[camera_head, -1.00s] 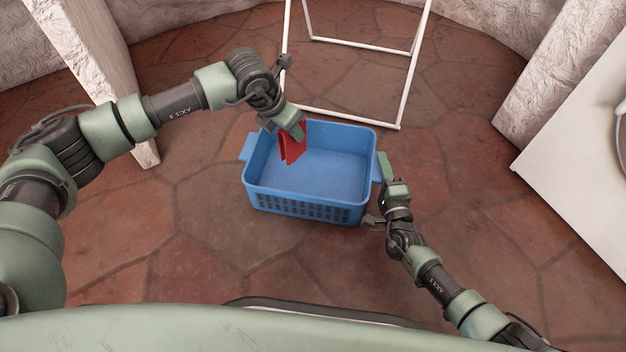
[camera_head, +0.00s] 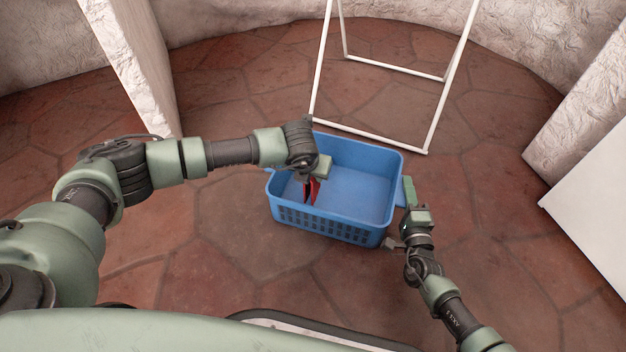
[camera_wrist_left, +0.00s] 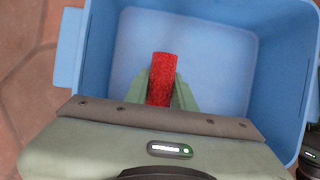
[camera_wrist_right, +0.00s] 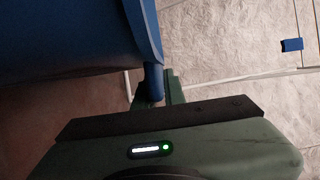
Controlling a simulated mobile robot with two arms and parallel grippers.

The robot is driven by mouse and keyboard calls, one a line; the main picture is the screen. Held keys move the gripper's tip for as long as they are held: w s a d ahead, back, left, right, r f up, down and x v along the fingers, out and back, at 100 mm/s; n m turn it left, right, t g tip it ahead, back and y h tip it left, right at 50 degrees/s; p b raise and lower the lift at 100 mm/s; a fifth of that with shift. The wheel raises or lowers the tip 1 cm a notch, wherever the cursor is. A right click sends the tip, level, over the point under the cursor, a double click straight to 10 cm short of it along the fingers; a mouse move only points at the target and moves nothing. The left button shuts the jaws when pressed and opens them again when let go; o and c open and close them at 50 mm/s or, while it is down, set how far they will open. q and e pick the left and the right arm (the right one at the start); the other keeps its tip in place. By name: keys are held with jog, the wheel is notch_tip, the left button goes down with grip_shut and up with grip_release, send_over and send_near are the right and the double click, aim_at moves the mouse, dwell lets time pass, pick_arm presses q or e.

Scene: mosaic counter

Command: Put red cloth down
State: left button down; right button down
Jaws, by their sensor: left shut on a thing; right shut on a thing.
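The red cloth (camera_head: 312,190) hangs from my left gripper (camera_head: 318,172) inside the left part of the blue basket (camera_head: 362,188). In the left wrist view the cloth (camera_wrist_left: 163,78) sits between the two fingers, with the basket floor beyond it. Whether its lower end touches the floor, I cannot tell. My right gripper (camera_head: 408,192) is at the basket's right side. In the right wrist view its fingers (camera_wrist_right: 153,92) are shut on the basket's blue handle (camera_wrist_right: 153,80). The rest of the basket floor looks empty.
A white tube frame (camera_head: 372,133) stands on the stone floor behind the basket. A white-edged wall post (camera_head: 140,60) is at the left and a white surface (camera_head: 590,215) at the right. In the right wrist view a small blue object (camera_wrist_right: 291,45) hangs at the far right.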

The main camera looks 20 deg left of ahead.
pick_arm(q)
jog(key=shift+f, duration=1.4)
pick_arm(e)
jog(key=shift+f, duration=0.1)
pick_arm(q)
jog(key=shift+f, duration=0.1)
jog(key=c, duration=1.2)
grip_release()
jog(key=shift+o, duration=0.2)
jog(key=v, duration=1.2)
jog(key=shift+d, duration=0.1)
